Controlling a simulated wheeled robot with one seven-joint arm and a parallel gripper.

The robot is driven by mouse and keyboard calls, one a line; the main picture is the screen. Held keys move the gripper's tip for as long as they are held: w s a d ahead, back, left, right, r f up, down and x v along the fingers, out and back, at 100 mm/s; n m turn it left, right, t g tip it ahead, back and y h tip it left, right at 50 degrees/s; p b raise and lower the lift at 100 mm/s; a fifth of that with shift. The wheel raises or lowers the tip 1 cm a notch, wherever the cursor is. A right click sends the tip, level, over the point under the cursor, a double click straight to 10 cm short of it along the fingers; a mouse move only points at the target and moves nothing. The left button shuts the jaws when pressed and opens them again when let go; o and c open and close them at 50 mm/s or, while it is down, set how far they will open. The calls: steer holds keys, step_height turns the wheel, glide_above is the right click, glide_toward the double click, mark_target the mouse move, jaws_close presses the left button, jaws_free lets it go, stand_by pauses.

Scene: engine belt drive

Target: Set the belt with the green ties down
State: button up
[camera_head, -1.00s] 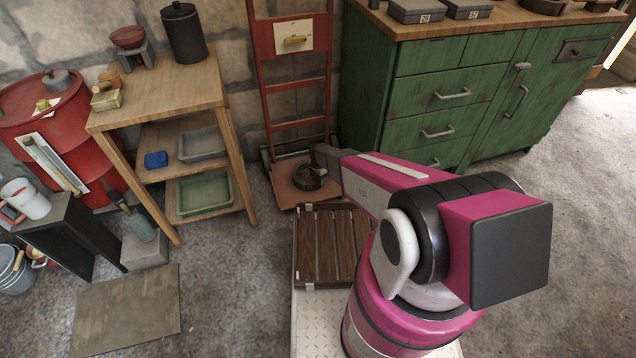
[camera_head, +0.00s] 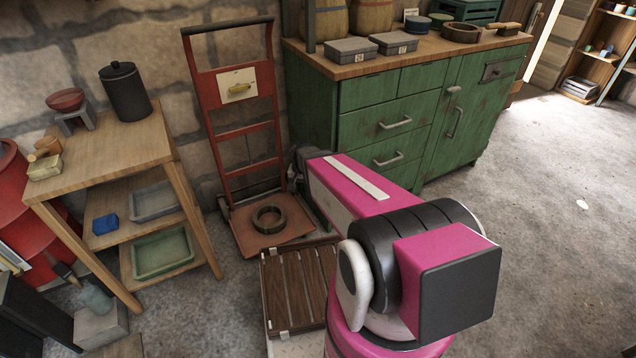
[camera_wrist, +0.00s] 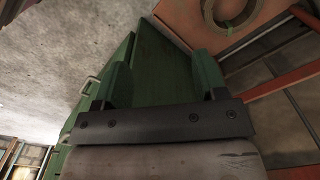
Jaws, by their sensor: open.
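A dark ring-shaped coil, which looks like the belt (camera_head: 270,229), lies flat on the base plate of the red hand truck (camera_head: 247,240). Its green ties are too small to tell. In the wrist view the belt (camera_wrist: 232,28) shows at the top right, partly cut off by the frame edge. My gripper (camera_head: 304,182) is just right of the belt, apart from it, and partly hidden by my arm. In the wrist view its two fingers stand wide apart (camera_wrist: 163,82) with nothing between them.
A green cabinet (camera_head: 365,125) stands close to the right of my gripper. A wooden shelf table (camera_head: 150,135) with a grey tray (camera_head: 155,203) and a green tray (camera_head: 163,254) stands left. A brown slatted panel (camera_head: 298,290) is in front. Open floor lies at right.

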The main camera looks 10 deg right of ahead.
steer(key=s+d+r+n, duration=0.4)
steer(key=s+d+r, duration=0.1)
steer(key=s+r, duration=0.5)
steer(key=shift+s+d+r, duration=0.2)
steer(key=shift+d+r, duration=0.05)
steer(key=shift+r, duration=0.6)
